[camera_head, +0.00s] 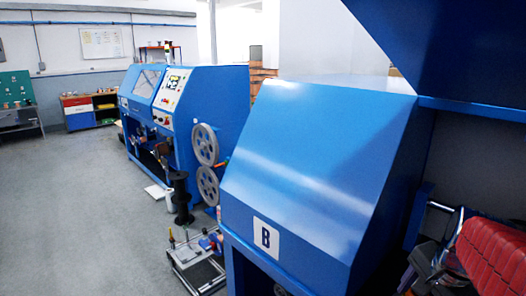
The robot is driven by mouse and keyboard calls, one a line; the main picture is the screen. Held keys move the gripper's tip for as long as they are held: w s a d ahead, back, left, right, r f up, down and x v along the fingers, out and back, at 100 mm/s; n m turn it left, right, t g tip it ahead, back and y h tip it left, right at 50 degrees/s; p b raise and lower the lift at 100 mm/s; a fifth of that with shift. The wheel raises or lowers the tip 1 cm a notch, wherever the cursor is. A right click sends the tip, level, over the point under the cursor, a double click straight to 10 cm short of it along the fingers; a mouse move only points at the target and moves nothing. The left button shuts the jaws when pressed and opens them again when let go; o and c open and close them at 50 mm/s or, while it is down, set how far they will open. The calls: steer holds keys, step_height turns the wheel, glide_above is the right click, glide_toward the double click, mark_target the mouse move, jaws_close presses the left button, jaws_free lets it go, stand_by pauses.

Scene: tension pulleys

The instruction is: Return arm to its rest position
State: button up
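I cannot make out my arm or my gripper anywhere in the head view, so its pose and whether it is open or shut do not show. Farther back stands another blue machine (222,105) with a control panel (172,88). Two grey pulleys (206,165) sit one above the other on its near end.
A low metal frame with small parts (197,262) stands on the floor left of the housing. A black spool stand (180,195) is behind it. Red ribbed blocks (492,255) and dark parts crowd the lower right. The grey floor (80,215) at left is clear.

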steer(key=s+a+r+n+t, duration=0.1)
steer(key=s+a+n, duration=0.2)
steer(key=a+n, duration=0.5)
steer(key=s+a+r+n+t, duration=0.1)
steer(key=s+a+n, duration=0.1)
steer(key=a+n, duration=0.6)
steer(key=a, duration=0.5)
steer(key=shift+s+y, duration=0.4)
steer(key=shift+a, duration=0.1)
steer(key=shift+c, duration=0.6)
stand_by(0.5)
